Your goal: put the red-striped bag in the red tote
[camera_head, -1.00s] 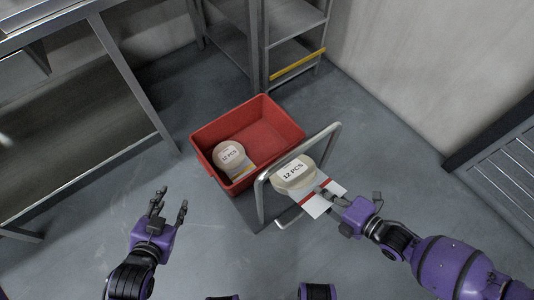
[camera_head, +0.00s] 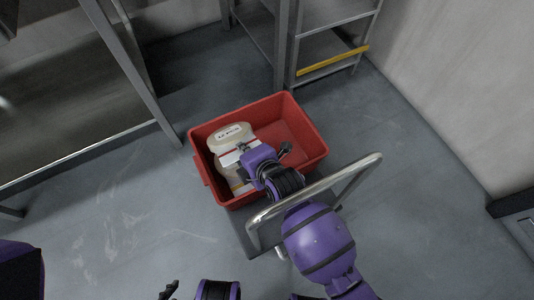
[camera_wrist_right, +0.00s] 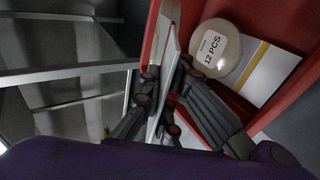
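The red-striped bag (camera_head: 232,134) is pale with a white label. My right gripper (camera_head: 243,152) is shut on its striped end and holds it over the left part of the red tote (camera_head: 313,146). In the right wrist view the bag (camera_wrist_right: 168,62) shows nearly edge-on between the fingers (camera_wrist_right: 160,100). Whether it touches anything below is unclear. My left gripper (camera_head: 169,290) shows only as dark fingertips at the bottom edge; its opening is hidden.
A yellow-striped bag (camera_wrist_right: 220,47) lies in the tote, mostly covered in the head view. A metal handle frame (camera_head: 340,178) stands at the tote's near right, beside my right arm. Metal shelving stands behind (camera_head: 330,72) and a steel table at left (camera_head: 75,157).

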